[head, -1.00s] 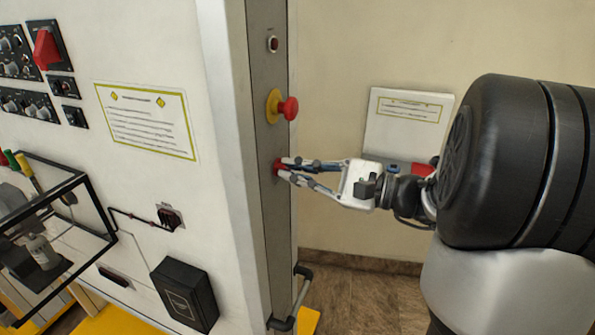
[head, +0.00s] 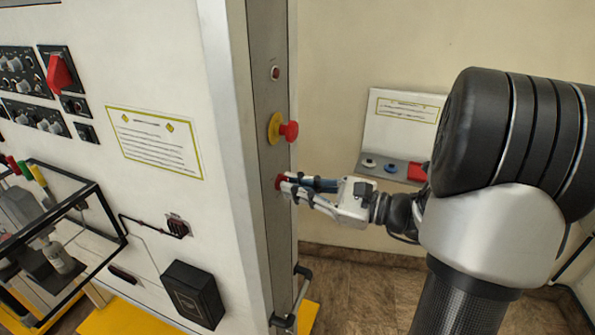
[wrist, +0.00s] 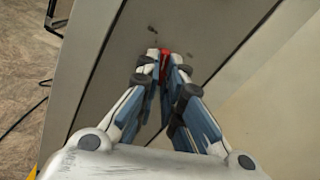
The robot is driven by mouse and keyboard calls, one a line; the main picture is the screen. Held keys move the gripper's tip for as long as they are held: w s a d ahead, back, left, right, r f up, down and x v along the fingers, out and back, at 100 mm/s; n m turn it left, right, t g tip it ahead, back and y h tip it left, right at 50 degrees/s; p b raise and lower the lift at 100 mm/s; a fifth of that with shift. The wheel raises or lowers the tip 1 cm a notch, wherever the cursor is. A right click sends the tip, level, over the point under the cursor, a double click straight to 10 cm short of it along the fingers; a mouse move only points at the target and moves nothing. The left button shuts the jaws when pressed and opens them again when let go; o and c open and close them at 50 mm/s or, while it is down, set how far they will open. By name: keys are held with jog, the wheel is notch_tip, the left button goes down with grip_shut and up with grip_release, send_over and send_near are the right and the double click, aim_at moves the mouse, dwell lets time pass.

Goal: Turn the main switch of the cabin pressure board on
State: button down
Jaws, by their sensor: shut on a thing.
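The red main switch (head: 280,182) sits on the narrow grey side panel (head: 268,225) of the cabinet, below a red mushroom button. My gripper (head: 288,180) reaches it from the right, with its fingertips at the knob. In the wrist view my gripper (wrist: 164,57) is shut on the switch, and a bit of its red (wrist: 165,52) shows between the fingertips. The fingers hide most of the knob, so its marked position cannot be read.
The red mushroom button (head: 288,130) on its yellow base juts out just above my gripper. A wall console (head: 393,170) with a red part is behind my arm. The cabinet front (head: 225,250) is at left.

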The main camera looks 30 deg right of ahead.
jog(key=shift+s+a+r+m+p, duration=0.1)
jog(key=shift+a+m+p, duration=0.05)
jog(key=shift+m+p, duration=3.35)
jog(key=shift+s+a+m+p, duration=0.1)
jog(key=shift+m+p, duration=2.8)
jog(key=shift+p, duration=1.2)
jog(key=c, duration=1.7)
grip_release()
